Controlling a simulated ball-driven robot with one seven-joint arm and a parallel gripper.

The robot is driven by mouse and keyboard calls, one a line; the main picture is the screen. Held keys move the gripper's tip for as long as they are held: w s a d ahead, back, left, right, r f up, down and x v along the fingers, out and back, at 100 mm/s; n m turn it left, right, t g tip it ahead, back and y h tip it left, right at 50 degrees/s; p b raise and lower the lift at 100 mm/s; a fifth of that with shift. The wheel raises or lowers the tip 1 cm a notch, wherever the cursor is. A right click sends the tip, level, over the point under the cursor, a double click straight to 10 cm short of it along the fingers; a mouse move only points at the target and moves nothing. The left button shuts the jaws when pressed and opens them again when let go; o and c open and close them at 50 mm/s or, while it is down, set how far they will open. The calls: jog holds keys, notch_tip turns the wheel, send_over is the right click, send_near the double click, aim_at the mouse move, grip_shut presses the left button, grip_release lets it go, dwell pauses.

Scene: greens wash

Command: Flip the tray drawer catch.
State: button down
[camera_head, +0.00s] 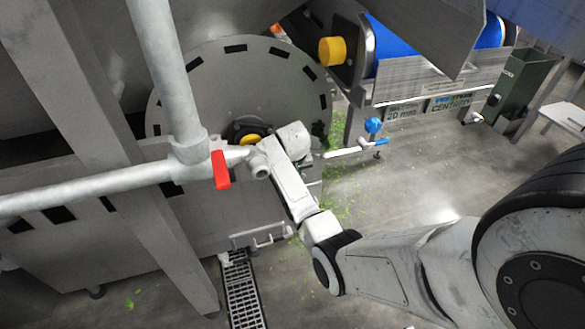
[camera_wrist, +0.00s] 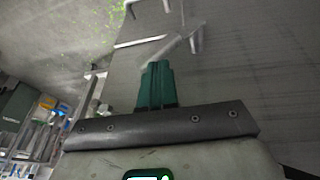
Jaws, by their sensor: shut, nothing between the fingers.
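In the wrist view, my gripper's green fingers (camera_wrist: 157,70) are shut together and empty. Just beyond their tips is a thin pale metal lever (camera_wrist: 174,46), probably the catch, with upright metal posts by it. I cannot tell whether the fingertips touch it. A brushed grey metal panel (camera_wrist: 255,65) lies to the right. In the head view, a metal drawer front with a bar handle (camera_head: 262,240) sits low on the machine, above the floor drain. My white arm reaches in above it; the fingers are hidden there behind the wrist.
A grey pipe with a red valve lever (camera_head: 221,170) crosses close left of my wrist. A floor drain (camera_head: 242,290) runs below. Green scraps litter the floor; open floor (camera_head: 420,180) lies to the right.

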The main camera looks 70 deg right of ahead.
jog(key=shift+s+d+f+t+y+p, duration=0.1)
jog(key=shift+s+d+t+y+p, duration=0.4)
jog(key=shift+s+t+p, duration=0.1)
jog(key=shift+s+d+f+m+t+y, duration=0.3)
jog(key=shift+s+d+f+t+y, duration=0.25)
jog(key=shift+f+t, duration=0.2)
jog(key=shift+s+f+y, duration=0.1)
jog(key=shift+f+y, duration=0.1)
jog(key=shift+y, duration=0.05)
jog(key=shift+s+d+f, duration=0.3)
jog(key=shift+f, duration=0.15)
jog(key=shift+r+p, duration=0.1)
jog(key=shift+p, duration=0.2)
